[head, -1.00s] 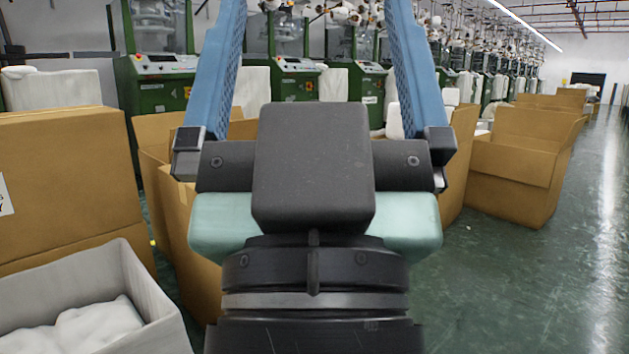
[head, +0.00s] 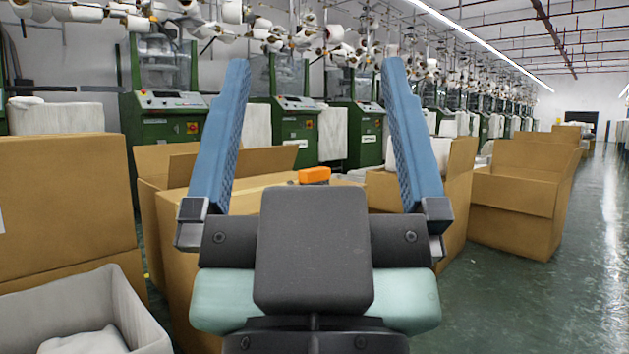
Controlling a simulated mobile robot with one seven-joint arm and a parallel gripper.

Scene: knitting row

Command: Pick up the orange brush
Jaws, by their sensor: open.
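An orange block-like thing (head: 314,175), which looks like the orange brush, lies on top of a closed cardboard box (head: 262,184) in the middle of the head view. Only its upper part shows; my gripper's dark body hides the rest. My gripper (head: 315,65) is open and empty, its two blue fingers wide apart and pointing up and away in the picture. The orange thing shows between the fingers, low near the palm. How far it is from the fingers in depth, I cannot tell.
Open cardboard boxes stand to the right (head: 512,205) and around the middle box. A large box (head: 65,200) and a grey bin (head: 125,310) with white material are at left. Green knitting machines (head: 165,130) line the back. The floor (head: 590,260) at right is clear.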

